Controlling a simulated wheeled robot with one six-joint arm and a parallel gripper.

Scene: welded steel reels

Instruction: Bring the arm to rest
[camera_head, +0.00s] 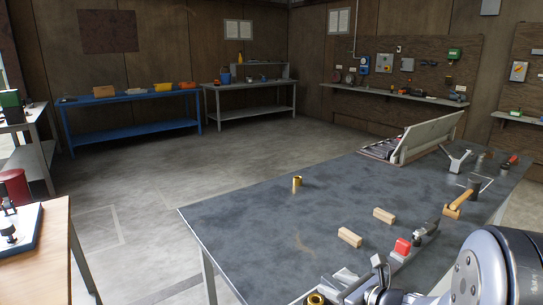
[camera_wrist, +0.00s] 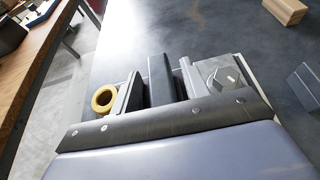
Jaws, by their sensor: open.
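My arm reaches in from the lower right of the head view. My gripper shows in the wrist view (camera_wrist: 160,78), its jaws apart at the edge of the dark work table (camera_head: 270,225). I see nothing clearly held between the jaws. A brass ring (camera_wrist: 103,98) shows just left of the jaws in the wrist view, and at the bottom edge of the head view (camera_head: 315,298). A grey block with a hex bolt (camera_wrist: 222,78) lies right of the jaws.
Two wooden blocks (camera_head: 350,237) (camera_head: 384,215), a red piece (camera_head: 402,246) and a brass cylinder (camera_head: 297,183) stand on the table. The table's left part is mostly clear.

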